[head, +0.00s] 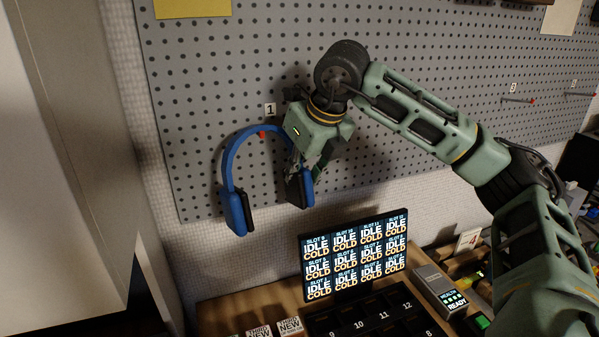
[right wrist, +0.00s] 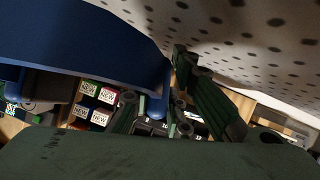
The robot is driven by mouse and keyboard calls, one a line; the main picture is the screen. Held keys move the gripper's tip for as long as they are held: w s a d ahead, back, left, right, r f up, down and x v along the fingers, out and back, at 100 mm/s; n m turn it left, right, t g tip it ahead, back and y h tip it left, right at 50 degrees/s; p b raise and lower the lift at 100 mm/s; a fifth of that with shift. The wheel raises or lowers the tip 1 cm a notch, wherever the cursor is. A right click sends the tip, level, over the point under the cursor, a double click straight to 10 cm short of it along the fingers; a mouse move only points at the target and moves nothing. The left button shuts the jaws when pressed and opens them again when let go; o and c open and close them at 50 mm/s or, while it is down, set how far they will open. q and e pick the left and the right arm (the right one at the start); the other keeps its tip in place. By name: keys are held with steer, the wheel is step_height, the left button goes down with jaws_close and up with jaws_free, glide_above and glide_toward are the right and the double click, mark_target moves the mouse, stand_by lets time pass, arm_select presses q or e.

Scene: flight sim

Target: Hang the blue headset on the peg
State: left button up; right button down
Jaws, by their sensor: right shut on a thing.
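The blue headset (head: 231,175) is upright in front of the pegboard (head: 200,95) in the head view, band up and both black-padded ear cups down. A red-tipped peg (head: 262,134) shows at the band's top, just below the label 1 (head: 270,109). I cannot tell whether the band rests on it. My right gripper (head: 305,172) is shut on the headset's right side, near the right ear cup. In the right wrist view the blue band (right wrist: 90,45) fills the upper left beside the fingers (right wrist: 175,110). My left gripper is not in view.
More pegs stick out at the right, one under label 3 (head: 516,99). Below is a desk with a screen (head: 355,255), a numbered slot tray (head: 375,312) and a small device reading READY (head: 440,288). A pale panel (head: 60,150) stands at the left.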

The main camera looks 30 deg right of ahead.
stand_by(0.4)
steer(key=c, duration=1.6)
jaws_free()
steer(key=shift+o, duration=0.2)
